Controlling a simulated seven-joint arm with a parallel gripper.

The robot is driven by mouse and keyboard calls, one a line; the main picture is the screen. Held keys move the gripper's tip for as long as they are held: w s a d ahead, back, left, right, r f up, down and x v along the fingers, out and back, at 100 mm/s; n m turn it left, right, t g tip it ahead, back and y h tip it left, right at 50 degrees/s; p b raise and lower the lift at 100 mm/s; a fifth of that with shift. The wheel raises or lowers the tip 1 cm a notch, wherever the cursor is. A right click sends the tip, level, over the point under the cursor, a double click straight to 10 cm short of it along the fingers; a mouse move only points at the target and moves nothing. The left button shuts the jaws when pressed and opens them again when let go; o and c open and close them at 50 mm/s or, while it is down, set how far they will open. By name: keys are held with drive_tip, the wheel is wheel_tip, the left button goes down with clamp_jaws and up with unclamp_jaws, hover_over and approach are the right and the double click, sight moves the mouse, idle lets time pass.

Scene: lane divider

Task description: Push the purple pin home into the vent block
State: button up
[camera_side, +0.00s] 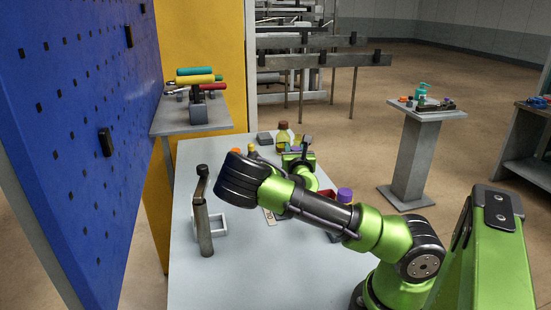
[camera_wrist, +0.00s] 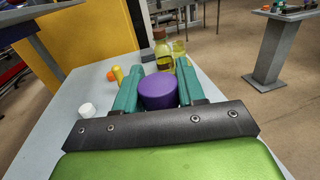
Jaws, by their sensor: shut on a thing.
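In the wrist view a purple round-topped piece (camera_wrist: 158,91), which looks like the purple pin, sits between the two teal fingers of my gripper (camera_wrist: 159,75). My gripper is shut on it. The piece's lower part is hidden behind the dark wrist plate. In the side view my gripper (camera_side: 304,147) is over the far part of the table, and the held piece cannot be made out. Another purple top (camera_side: 345,195) shows behind my forearm there. I cannot pick out the vent block for sure in either view, nor tell whether the pin touches it.
A brown-capped bottle (camera_wrist: 162,50) stands beyond the fingers, with a grey block (camera_side: 264,138) near it. Yellow (camera_wrist: 118,73), orange (camera_wrist: 111,76) and white (camera_wrist: 86,110) pieces lie to the left. A grey upright tool (camera_side: 203,225) and a white frame (camera_side: 221,224) stand nearer. The table's front is clear.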

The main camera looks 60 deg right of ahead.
idle(0.3)
drive_tip(key=shift+r, duration=2.7)
drive_tip(key=w+a+f, duration=0.5)
drive_tip(key=w, duration=0.3)
drive_tip(key=shift+w, duration=0.25)
